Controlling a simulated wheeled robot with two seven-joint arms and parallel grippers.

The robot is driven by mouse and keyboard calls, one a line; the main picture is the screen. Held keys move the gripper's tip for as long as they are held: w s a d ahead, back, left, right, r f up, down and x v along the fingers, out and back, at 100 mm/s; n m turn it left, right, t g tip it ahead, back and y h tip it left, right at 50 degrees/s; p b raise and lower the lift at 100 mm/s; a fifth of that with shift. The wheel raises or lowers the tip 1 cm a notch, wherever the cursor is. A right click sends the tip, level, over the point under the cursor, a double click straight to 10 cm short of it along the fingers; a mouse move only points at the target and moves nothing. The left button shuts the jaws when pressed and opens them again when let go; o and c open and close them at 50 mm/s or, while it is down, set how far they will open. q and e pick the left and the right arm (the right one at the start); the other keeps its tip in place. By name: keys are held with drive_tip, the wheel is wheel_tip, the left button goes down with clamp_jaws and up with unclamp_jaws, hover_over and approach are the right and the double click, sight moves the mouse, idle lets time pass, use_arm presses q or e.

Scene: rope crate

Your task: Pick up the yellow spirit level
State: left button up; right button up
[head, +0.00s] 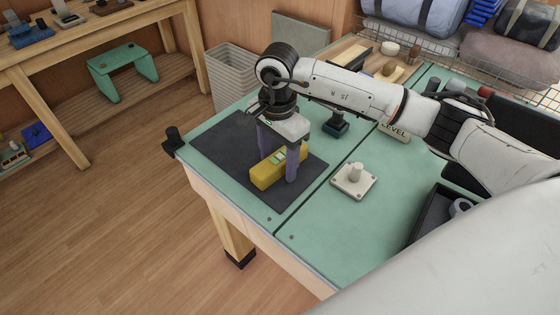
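The yellow spirit level (263,179) lies on a dark mat (222,146) on the green-topped bench, with a pale green patch near its middle. My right gripper (278,168) points down over it. Its two purple-grey fingers are spread, one behind the level and one in front, reaching down to about the level's height. The front finger hides part of the level, and the level hides the back finger's tip. The gripper looks open; whether a finger touches the level cannot be made out. My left gripper is not in view.
A whitish plate with a knob (354,180) stands right of the mat. A dark blue object (336,124) stands behind the gripper. A dark tray (427,213) is at the right. The bench's front left is clear.

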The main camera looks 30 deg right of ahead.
sight(278, 158)
drive_tip(key=c, duration=1.3)
wheel_tip(278, 158, up, 10)
drive_tip(key=shift+r+b, duration=0.1)
drive_tip(key=shift+b, duration=0.3)
